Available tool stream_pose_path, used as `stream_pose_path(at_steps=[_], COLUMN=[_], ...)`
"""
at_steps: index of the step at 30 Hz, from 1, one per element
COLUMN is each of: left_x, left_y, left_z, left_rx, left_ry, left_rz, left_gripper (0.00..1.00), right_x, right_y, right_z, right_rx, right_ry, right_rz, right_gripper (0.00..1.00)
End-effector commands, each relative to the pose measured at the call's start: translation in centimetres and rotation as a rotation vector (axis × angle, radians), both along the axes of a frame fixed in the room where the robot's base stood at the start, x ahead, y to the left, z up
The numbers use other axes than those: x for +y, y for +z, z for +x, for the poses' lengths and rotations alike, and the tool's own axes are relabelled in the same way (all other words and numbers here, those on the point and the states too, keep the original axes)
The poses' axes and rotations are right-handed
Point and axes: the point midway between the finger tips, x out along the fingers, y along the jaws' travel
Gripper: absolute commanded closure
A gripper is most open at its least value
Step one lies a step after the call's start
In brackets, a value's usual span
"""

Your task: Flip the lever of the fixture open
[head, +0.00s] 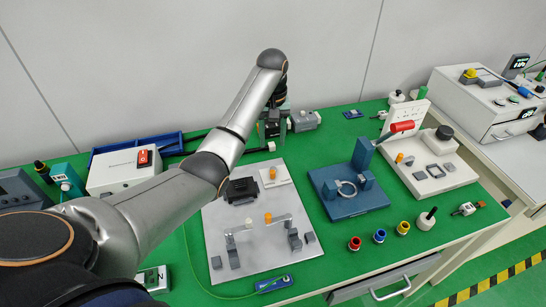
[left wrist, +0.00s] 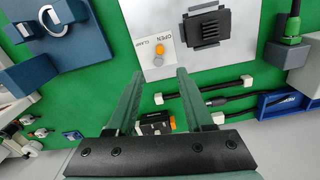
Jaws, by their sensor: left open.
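The fixture is a light grey plate (head: 215,225) on the green bench. At its back stands a black ribbed block (head: 241,190), also in the left wrist view (left wrist: 208,28). Beside the block, an orange knob (head: 272,173) sits by a white label; the left wrist view shows this knob (left wrist: 160,50) near the words OPEN and CLAMP. A second orange knob (head: 268,217) stands on grey brackets further forward. My left gripper (head: 273,128) hangs behind the plate, apart from it.
A blue stand with a ring (head: 350,195) is right of the plate. A white box with a red switch (head: 120,170) and a blue tray (head: 172,143) lie left and behind. Cables with white ends (left wrist: 247,82) run near my fingers. Colored rings (head: 379,235) lie at front right.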

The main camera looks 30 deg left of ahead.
Motion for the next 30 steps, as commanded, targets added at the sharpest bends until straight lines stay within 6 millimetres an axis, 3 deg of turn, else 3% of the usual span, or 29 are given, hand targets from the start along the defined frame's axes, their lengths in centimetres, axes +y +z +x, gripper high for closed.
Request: stream_pose_path(at_steps=[7, 21, 30], left_x=[0.0, -0.1, -0.1], left_y=[-1.7, -10.7, -12.5], left_z=[-0.1, -0.1, -0.1], left_rx=[0.004, 0.004, 0.0], left_ry=[-0.001, -0.001, -0.001], left_rz=[0.0, 0.0, 0.0], left_gripper=[0.48, 0.48, 0.48], right_x=[0.0, 0.0, -0.1], right_y=[0.0, -0.7, -0.9], right_z=[-0.1, -0.1, -0.1], right_rx=[0.002, 0.004, 0.004], right_ry=[0.0, -0.001, -0.001], right_rz=[0.0, -0.001, -0.001], right_gripper=[0.41, 0.41, 0.41])
